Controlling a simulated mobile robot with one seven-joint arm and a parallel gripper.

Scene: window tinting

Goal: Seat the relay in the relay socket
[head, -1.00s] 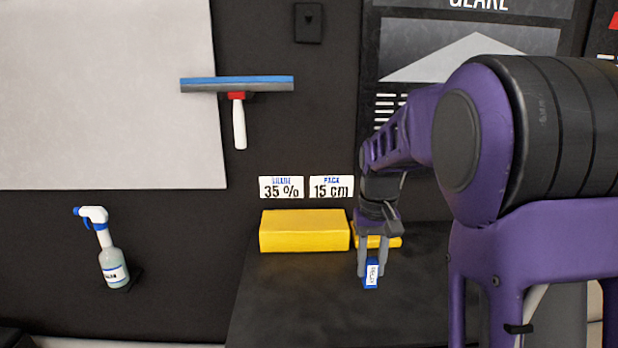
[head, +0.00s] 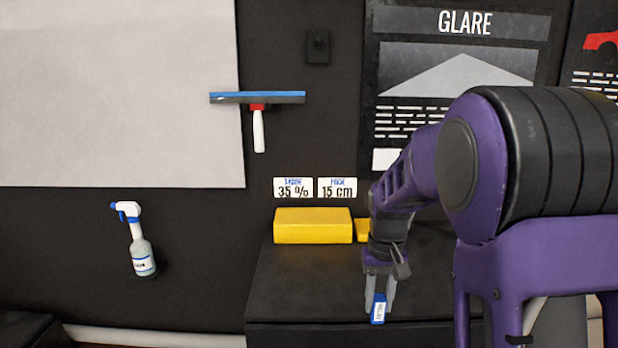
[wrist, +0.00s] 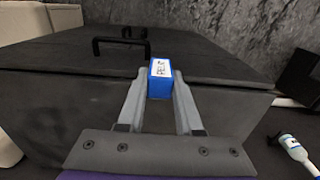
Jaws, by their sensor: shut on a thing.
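The relay (head: 378,308) is a small blue block with a white label. My gripper (head: 380,296) is shut on it. In the wrist view the relay (wrist: 160,78) sits between the two grey fingertips of my gripper (wrist: 160,80), its labelled face showing. In the head view it appears over the front edge of the dark bench; its exact height above the bench is hard to tell. I cannot make out a relay socket in either view.
A yellow block (head: 312,226) lies on the dark bench (head: 300,280), with a smaller yellow piece (head: 362,230) beside it, partly behind my arm. A spray bottle (head: 138,245) and a squeegee (head: 258,110) are at the left. Black handles (wrist: 120,46) show in the wrist view.

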